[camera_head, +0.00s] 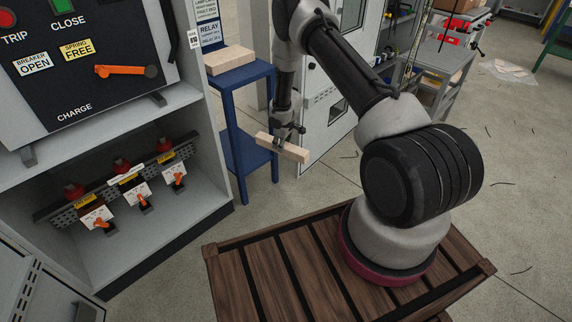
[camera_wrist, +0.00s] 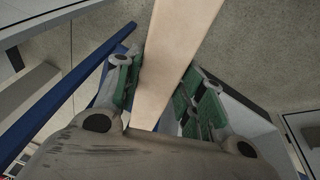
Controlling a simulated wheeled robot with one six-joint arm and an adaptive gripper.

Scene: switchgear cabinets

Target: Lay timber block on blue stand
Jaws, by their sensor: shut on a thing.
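The timber block (camera_head: 294,153) is a pale wooden bar held in my gripper (camera_head: 283,141), which is shut across its middle. In the wrist view the timber block (camera_wrist: 172,50) runs between the green-padded fingers (camera_wrist: 158,98). The blue stand (camera_head: 236,83) is a tall frame with a top and a lower shelf, beside the cabinet. My gripper and the timber are in front of its right side, below the level of its top. A blue edge of the stand (camera_wrist: 62,95) shows left of the fingers in the wrist view.
A pale wooden piece (camera_head: 229,60) lies on the stand's top. The open switchgear cabinet (camera_head: 125,130) with orange levers stands to the left. A white cabinet (camera_head: 325,100) stands behind my arm. A grey trolley (camera_head: 445,62) is farther back. Slatted dark wood (camera_head: 300,270) is under my arm's base.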

